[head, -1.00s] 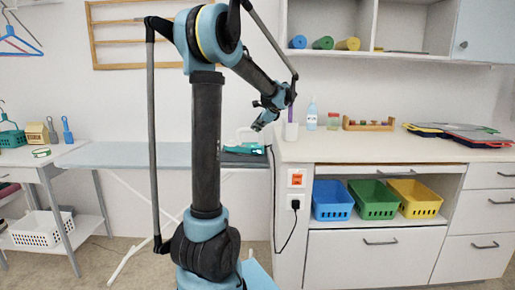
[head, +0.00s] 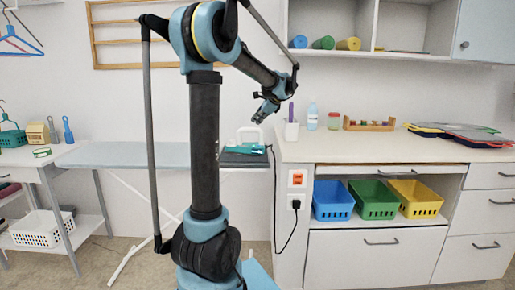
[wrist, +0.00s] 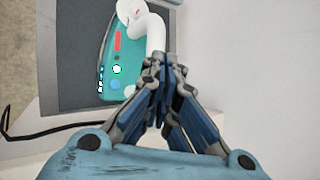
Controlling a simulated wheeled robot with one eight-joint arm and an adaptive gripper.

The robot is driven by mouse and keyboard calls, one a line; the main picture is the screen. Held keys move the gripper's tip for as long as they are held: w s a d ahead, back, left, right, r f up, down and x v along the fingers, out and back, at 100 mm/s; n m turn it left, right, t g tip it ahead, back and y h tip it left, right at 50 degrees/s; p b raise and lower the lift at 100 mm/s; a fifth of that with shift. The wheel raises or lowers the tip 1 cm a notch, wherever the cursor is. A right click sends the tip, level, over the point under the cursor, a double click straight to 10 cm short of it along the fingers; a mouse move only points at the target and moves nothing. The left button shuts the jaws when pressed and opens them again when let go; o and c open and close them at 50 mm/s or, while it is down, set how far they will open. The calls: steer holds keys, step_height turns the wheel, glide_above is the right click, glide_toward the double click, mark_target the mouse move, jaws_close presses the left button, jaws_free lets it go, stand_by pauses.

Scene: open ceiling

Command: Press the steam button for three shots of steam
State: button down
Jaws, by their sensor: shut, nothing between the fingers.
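A teal iron (head: 245,147) with a white handle (wrist: 152,30) rests on a dark pad (wrist: 80,60) at the right end of the ironing board. In the wrist view, the iron's teal top (wrist: 124,62) shows a red strip, pale round spots and small marks; I cannot tell which is the steam button. My gripper (wrist: 164,62) is shut and empty, its tips overlapping the lower handle in that view. In the head view, my gripper (head: 259,117) is above the iron, apart from it. The fingers hide part of the iron.
The ironing board (head: 125,155) stands left of a white counter (head: 400,150) with bottles and stacked boards. A black cord (head: 273,200) runs to the wall outlet. Blue, green and yellow bins sit under the counter.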

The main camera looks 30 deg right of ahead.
steer(key=shift+f, duration=0.1)
steer(key=shift+f, duration=4.3)
steer(key=shift+f, duration=0.75)
steer(key=shift+r, duration=0.8)
steer(key=shift+r, duration=2.55)
